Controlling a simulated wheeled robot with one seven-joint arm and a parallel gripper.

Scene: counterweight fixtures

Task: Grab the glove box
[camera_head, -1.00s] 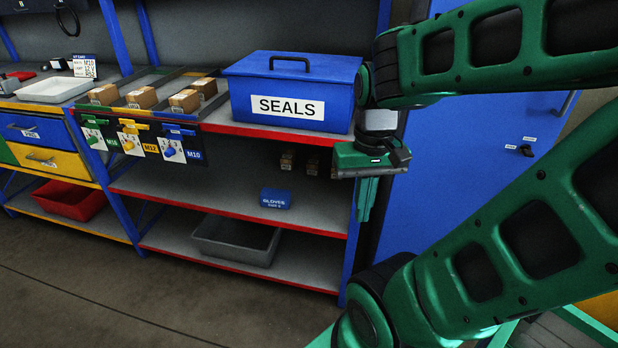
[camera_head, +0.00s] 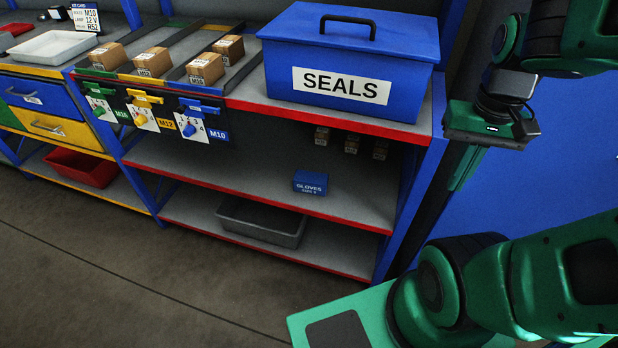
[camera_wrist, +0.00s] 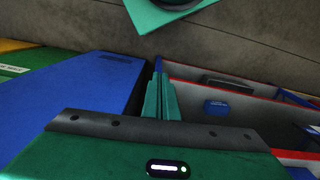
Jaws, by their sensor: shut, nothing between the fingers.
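The glove box is a small blue box labelled GLOVES (camera_head: 310,182) on the middle shelf, under the SEALS box, near the shelf's front part. It also shows in the wrist view (camera_wrist: 216,107), right of the fingers and apart from them. My gripper (camera_head: 462,168) hangs at the right of the shelf unit, outside its right post, with its fingers pointing down. In the wrist view the two green fingers (camera_wrist: 161,98) are together and hold nothing.
A large blue SEALS box (camera_head: 350,65) stands on the top shelf above. Small cartons (camera_head: 351,141) sit behind the glove box. A grey bin (camera_head: 262,222) is on the bottom shelf. The shelf's blue right post (camera_head: 408,195) is between my gripper and the glove box. Floor in front is clear.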

